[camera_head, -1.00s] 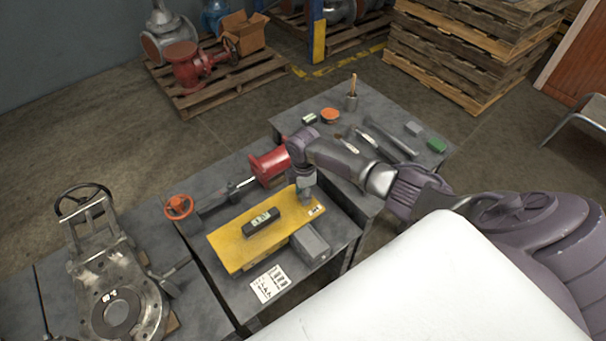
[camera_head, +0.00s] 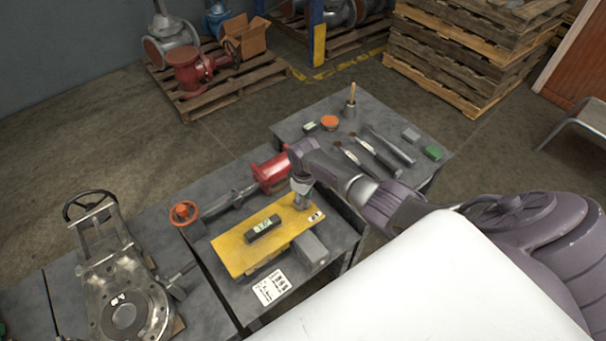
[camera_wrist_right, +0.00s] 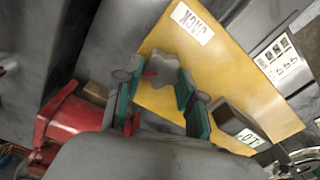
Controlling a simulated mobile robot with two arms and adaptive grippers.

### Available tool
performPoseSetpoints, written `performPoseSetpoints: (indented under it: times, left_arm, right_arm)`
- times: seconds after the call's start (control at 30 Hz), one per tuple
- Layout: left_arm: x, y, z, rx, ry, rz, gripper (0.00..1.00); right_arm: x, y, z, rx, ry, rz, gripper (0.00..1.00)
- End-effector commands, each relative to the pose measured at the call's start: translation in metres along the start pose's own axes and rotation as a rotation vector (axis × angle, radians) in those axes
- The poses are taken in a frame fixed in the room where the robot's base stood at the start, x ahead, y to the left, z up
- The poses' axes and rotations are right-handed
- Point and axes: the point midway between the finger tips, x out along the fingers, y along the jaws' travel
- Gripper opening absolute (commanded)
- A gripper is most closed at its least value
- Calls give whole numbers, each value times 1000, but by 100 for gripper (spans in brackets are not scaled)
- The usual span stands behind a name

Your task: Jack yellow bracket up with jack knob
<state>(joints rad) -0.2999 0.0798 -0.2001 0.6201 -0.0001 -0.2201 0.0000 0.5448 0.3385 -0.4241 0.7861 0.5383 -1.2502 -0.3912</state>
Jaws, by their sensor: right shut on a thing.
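The yellow bracket (camera_head: 285,219) is a flat plate on the middle table. A dark block with a small display (camera_head: 263,229) sits on it. The plate fills much of the right wrist view (camera_wrist_right: 225,80), with a white label reading JACK (camera_wrist_right: 192,22) near one end. My right gripper (camera_head: 302,199) is over the bracket's right end, pointing down. In the right wrist view its teal-padded fingers (camera_wrist_right: 158,88) are shut on the grey lobed jack knob (camera_wrist_right: 160,68). The fingers hide part of the knob. What lies under the plate is mostly hidden. My left gripper is not in view.
A grey block (camera_head: 310,249) and a printed card (camera_head: 271,287) are in front of the bracket. A red part (camera_head: 271,172) and an orange handwheel (camera_head: 184,213) stand behind it. A metal valve body (camera_head: 128,305) is at left. Tools (camera_head: 375,153) lie on the back right table.

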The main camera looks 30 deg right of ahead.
Motion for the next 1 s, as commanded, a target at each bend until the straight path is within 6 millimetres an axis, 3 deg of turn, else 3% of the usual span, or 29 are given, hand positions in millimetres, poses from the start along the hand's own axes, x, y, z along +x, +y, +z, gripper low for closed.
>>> performPoseSetpoints:
  times: [1.0]
  left_arm:
    - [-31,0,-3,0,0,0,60]
  right_arm:
    - [-2,5,2,964,2,-2,5]
